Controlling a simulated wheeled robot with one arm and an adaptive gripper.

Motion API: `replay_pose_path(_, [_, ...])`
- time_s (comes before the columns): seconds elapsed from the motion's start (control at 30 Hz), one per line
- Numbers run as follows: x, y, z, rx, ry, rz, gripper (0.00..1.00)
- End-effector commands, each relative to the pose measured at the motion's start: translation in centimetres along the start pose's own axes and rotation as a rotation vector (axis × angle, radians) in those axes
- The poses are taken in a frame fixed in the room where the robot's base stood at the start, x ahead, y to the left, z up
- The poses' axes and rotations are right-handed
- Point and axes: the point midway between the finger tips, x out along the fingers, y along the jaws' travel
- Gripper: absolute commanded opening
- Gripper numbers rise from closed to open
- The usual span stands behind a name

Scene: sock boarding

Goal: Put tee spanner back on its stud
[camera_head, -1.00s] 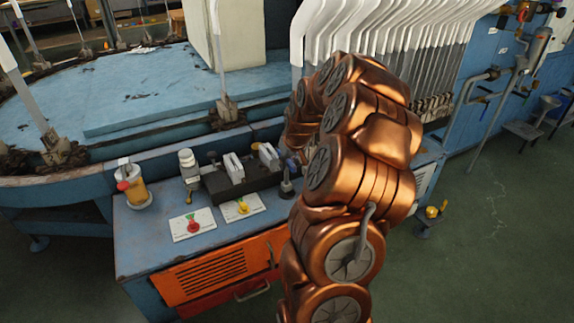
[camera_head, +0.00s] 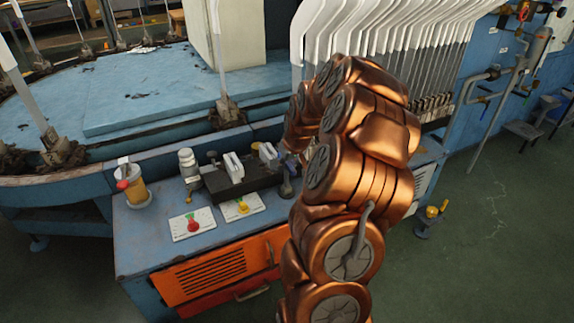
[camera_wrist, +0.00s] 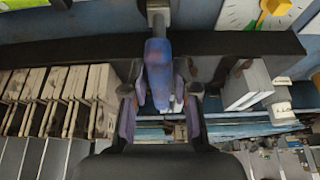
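In the wrist view, a blue-purple bar (camera_wrist: 158,75), which looks like the tee spanner's handle, lies between the fingers of my gripper (camera_wrist: 159,100). A grey cylinder (camera_wrist: 158,12) lines up with its upper end. My fingers stand on both sides of the bar, with narrow gaps showing, so the gripper looks open around it. In the head view, my copper arm hides the gripper and most of the spanner. A dark grey post (camera_head: 287,187) stands on the bench beside the arm; I cannot tell whether this is the stud. The spanner's seating is not clear.
The blue bench (camera_head: 150,240) carries a black block with white plates (camera_head: 233,167), a red-knob dial (camera_head: 192,224), a yellow-knob dial (camera_head: 242,207) and a yellow jar (camera_head: 132,188). White sock boards (camera_head: 400,45) stand behind my arm. Open floor (camera_head: 480,260) lies to the right.

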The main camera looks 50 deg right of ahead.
Motion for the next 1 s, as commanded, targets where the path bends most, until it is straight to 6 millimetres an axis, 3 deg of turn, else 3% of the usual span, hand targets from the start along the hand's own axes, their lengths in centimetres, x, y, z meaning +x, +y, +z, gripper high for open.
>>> replay_pose_path(0.1, [0.0,0.0,0.0,0.000,0.000,0.000,0.42])
replay_pose_path(0.57, [-0.8,-0.1,-0.3,-0.001,0.000,0.000,0.42])
replay_pose_path(0.77, [-3.0,0.0,-0.6,-0.001,0.003,0.001,0.42])
replay_pose_path(1.0, [-7.3,0.0,-0.6,0.000,0.003,0.001,0.42])
